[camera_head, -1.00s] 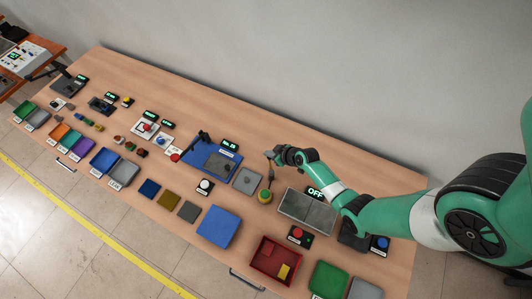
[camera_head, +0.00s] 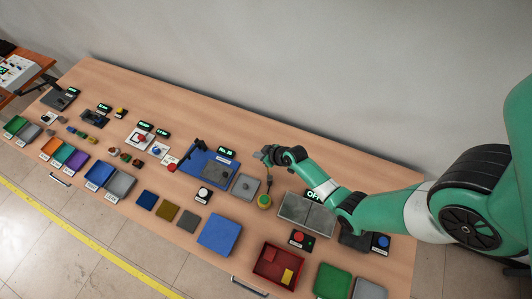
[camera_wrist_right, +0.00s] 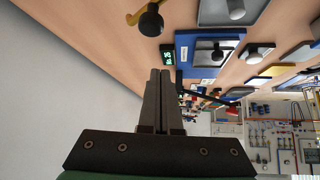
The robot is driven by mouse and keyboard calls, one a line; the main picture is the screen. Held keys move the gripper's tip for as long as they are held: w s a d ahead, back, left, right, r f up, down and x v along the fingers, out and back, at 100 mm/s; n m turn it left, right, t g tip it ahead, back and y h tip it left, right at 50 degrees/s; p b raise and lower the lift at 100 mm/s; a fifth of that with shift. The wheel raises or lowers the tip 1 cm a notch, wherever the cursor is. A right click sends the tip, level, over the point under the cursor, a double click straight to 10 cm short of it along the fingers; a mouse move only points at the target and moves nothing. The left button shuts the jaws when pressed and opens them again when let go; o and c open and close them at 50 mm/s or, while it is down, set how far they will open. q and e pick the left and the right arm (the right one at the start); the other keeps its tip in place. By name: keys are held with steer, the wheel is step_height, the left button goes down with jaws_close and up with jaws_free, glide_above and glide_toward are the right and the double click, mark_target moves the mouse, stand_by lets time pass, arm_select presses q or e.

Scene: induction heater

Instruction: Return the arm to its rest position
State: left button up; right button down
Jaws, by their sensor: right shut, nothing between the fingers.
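My right arm comes in from the right in the head view, green with dark joints. Its gripper (camera_head: 265,156) hangs over the back part of the table, near the blue plate's display and the grey plate with a knob. In the right wrist view the two fingers (camera_wrist_right: 163,78) lie together, shut with nothing between them. My left gripper is not in view.
The wooden table (camera_head: 130,85) holds many items. A blue plate (camera_head: 219,233), a red tray (camera_head: 262,268) and a green tray (camera_head: 332,281) lie along the front. The wall is behind the table.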

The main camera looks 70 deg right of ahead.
steer(key=p+v, duration=0.1)
steer(key=v, duration=0.6)
steer(key=shift+s, duration=0.45)
steer(key=shift+w, duration=0.1)
